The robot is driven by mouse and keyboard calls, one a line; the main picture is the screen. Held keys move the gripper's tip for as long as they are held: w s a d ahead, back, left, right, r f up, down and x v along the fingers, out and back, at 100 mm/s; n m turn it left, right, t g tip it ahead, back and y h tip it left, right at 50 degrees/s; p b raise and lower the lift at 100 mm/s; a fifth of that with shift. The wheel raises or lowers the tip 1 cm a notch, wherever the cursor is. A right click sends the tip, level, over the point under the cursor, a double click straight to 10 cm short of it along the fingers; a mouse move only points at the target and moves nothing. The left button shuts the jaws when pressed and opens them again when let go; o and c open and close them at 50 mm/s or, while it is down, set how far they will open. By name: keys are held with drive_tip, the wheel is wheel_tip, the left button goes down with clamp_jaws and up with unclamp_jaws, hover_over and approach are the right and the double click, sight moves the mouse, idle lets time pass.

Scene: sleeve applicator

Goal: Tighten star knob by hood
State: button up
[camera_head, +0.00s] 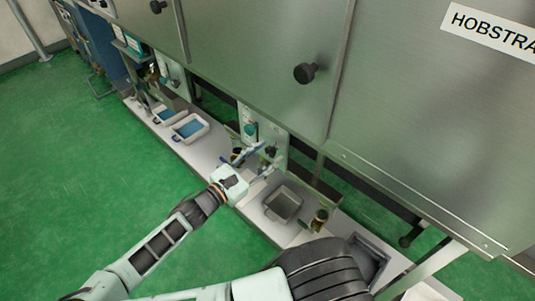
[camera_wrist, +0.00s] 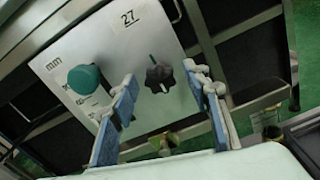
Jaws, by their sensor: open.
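A black star-shaped knob (camera_wrist: 158,75) sits on a pale upright panel (camera_wrist: 120,65) marked 27. A round green knob (camera_wrist: 84,79) is on the same panel, to its left. In the head view the black knob (camera_head: 271,150) shows small and dark by the fingertips, below and right of the green knob (camera_head: 250,129). My gripper (camera_wrist: 163,80) is open, with its blue-padded fingers to the left and right of the black knob in the wrist view. I see nothing held between them. I cannot tell whether the fingertips touch the knob. My gripper also shows in the head view (camera_head: 267,156).
A steel hood (camera_head: 420,120) with a round black knob (camera_head: 305,73) overhangs the bench. A grey tray (camera_head: 283,204) and a small jar (camera_head: 320,218) stand right of my gripper. Trays with blue contents (camera_head: 189,128) stand to the left. Green floor is open in front.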

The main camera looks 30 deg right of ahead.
drive_tip(key=shift+w+d, duration=0.15)
drive_tip(key=shift+d, duration=0.25)
drive_tip(key=shift+c, duration=0.6)
drive_tip(key=c, duration=1)
drive_tip(key=shift+c, duration=0.2)
